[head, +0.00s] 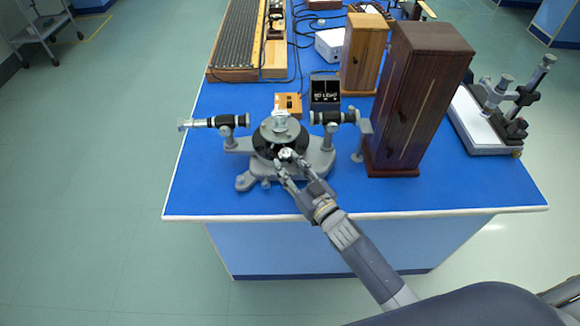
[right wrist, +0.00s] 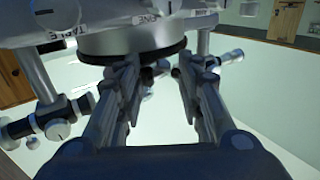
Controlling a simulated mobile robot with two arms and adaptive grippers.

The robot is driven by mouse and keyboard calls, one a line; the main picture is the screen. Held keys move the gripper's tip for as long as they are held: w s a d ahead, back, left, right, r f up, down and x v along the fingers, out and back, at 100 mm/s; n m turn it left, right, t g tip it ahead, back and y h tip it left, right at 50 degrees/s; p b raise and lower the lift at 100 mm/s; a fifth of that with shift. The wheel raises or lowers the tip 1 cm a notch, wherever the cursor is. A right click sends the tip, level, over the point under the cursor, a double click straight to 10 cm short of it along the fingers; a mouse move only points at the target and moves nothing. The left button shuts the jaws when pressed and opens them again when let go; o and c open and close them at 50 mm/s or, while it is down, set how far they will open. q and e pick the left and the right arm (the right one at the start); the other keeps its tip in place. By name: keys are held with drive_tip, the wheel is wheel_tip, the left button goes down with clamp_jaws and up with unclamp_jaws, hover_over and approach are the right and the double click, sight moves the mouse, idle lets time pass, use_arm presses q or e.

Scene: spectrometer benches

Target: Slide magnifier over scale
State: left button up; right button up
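A grey spectrometer (head: 317,158) with a round dark disc (head: 266,140) and two side tubes stands at the front of the blue bench. A small silver part (head: 287,154), perhaps the magnifier, sits at the disc's front edge. I cannot make out the scale markings. My right gripper (head: 292,169) reaches in from the lower right, its fingertips close to that silver part. In the right wrist view its two fingers (right wrist: 158,82) stand apart beneath the disc's rim (right wrist: 130,42), with nothing clearly gripped; contact cannot be told. My left gripper is not in view.
A tall dark wooden cabinet (head: 420,95) stands just right of the spectrometer. Behind are a small orange box (head: 288,103), a black "RED LIGHT" box (head: 325,92) and a lighter wooden cabinet (head: 364,55). The bench's front left (head: 205,190) is clear.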

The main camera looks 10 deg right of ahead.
drive_tip(key=v, duration=1.2)
idle(0.5)
